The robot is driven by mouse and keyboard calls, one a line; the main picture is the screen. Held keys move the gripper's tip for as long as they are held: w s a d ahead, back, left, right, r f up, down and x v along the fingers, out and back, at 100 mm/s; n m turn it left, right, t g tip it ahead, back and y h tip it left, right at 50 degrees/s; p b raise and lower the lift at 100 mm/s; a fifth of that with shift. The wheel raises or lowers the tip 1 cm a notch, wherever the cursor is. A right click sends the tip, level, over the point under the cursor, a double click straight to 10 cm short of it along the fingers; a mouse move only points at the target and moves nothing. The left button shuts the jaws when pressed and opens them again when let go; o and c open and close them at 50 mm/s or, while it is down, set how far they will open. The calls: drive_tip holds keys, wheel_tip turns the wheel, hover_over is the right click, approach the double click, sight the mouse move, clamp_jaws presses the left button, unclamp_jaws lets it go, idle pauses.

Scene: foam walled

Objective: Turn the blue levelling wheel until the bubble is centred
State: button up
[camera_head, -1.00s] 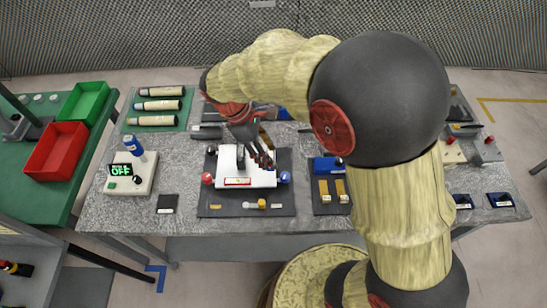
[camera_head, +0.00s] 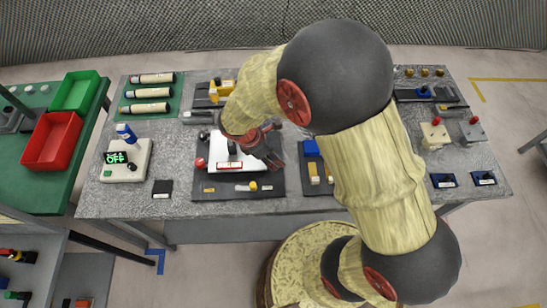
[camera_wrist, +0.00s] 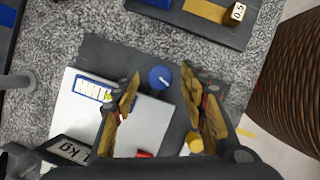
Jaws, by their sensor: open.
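The white levelling plate (camera_head: 225,158) sits on a dark mat, with a red wheel (camera_head: 200,163) at its left. The blue levelling wheel (camera_wrist: 160,77) shows in the wrist view beside the plate's edge; my arm hides it in the head view. My gripper (camera_head: 274,158) is over the plate's right end. In the wrist view my gripper (camera_wrist: 161,86) is open, with its fingers apart on either side of the blue wheel in the picture; contact cannot be told. A blue-framed vial (camera_wrist: 92,90) lies on the plate, partly behind a finger; the bubble's position is unclear.
A yellow-knobbed part (camera_head: 252,186) lies at the mat's front. A blue and yellow fixture (camera_head: 311,150) stands close to the right. A box with a green display (camera_head: 125,165) stands at the left. Bare tabletop lies in front of the mat.

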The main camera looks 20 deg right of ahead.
drive_tip(key=shift+d+f, duration=0.15)
drive_tip(key=shift+f, duration=0.25)
drive_tip(key=shift+c, duration=0.2)
clamp_jaws()
